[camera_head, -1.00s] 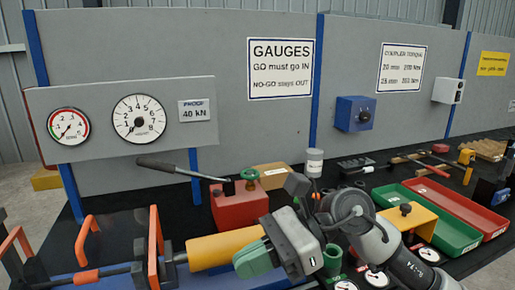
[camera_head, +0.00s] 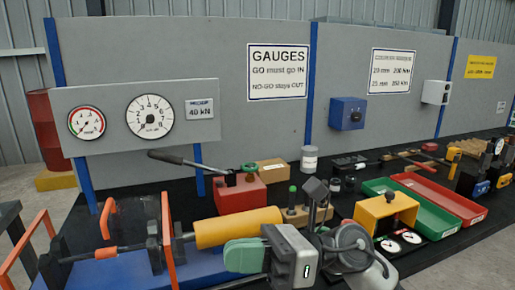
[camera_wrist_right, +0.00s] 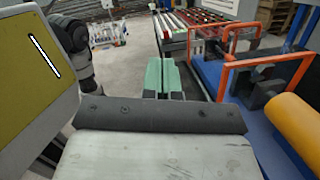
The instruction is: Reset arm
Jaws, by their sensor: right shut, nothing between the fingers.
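My right arm comes up from the bottom of the head view. Its gripper (camera_head: 242,256) has green fingers, pressed together and empty, pointing left in front of the yellow cylinder (camera_head: 238,228). In the right wrist view the shut green fingers (camera_wrist_right: 163,76) point away over the floor, beside the bench with the orange frames (camera_wrist_right: 262,68). They touch nothing that I can see. My left gripper is in neither view.
On the bench are a red hand pump (camera_head: 240,194), a yellow block (camera_head: 386,211) with dials, a green tray (camera_head: 437,229) and a red tray (camera_head: 470,212). An orange frame (camera_head: 167,235) stands left.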

